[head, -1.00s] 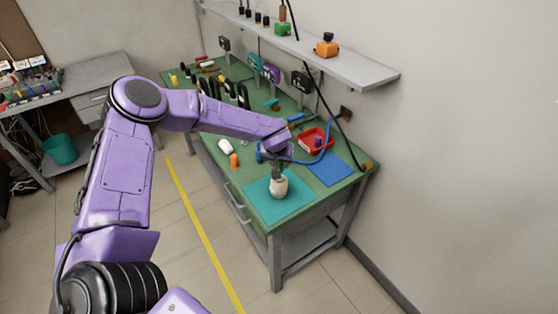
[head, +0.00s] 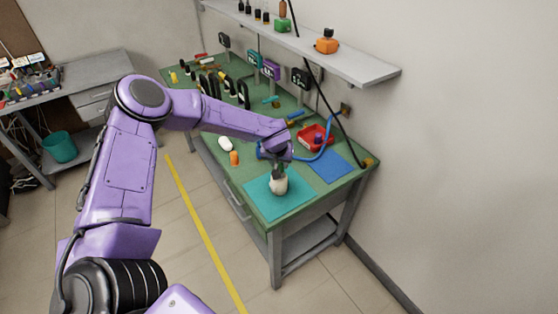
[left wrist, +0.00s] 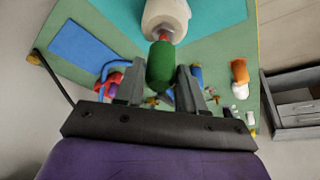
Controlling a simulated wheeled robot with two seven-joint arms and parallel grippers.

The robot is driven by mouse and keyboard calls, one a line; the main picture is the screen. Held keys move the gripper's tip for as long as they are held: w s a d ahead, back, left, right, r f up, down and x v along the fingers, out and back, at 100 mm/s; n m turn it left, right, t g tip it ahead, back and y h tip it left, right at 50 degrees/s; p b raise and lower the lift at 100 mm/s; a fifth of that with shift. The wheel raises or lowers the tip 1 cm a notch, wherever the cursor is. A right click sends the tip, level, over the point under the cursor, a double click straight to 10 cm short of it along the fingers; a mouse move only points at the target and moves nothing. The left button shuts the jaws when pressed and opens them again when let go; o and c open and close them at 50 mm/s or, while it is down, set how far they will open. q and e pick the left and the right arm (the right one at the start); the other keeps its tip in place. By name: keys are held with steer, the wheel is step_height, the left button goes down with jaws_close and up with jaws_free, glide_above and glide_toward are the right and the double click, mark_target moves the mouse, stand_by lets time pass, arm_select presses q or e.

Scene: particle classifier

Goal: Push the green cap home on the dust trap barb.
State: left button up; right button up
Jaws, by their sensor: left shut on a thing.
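The dust trap is a white, rounded body (head: 279,186) standing on the teal mat (head: 257,197) near the bench's front corner. It also shows at the top of the left wrist view (left wrist: 166,14), with a reddish barb (left wrist: 163,36) on the side facing me. The green cap (left wrist: 160,68) lies between the fingers of my left gripper (left wrist: 160,84), which is shut on it. The cap's far end meets or nearly meets the barb; I cannot tell how deep it sits. In the head view my left gripper (head: 279,169) is right above the trap. My right gripper is not in view.
A blue mat (head: 331,169) and a red tray (head: 306,145) lie behind the teal mat, with a blue hose (head: 325,148) near the tray. White and orange bottles (head: 234,158) stand to the left. A shelf (head: 345,66) overhangs the back.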

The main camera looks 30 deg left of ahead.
arm_select(q)
steer(key=shift+f+b, duration=0.3)
steer(key=shift+f, duration=0.6)
steer(key=shift+f, duration=0.1)
steer(key=o, duration=1.1)
steer(key=b+v, duration=0.1)
steer(key=v, duration=0.9)
steer(key=shift+s+b, duration=0.2)
steer(key=shift+b, duration=0.15)
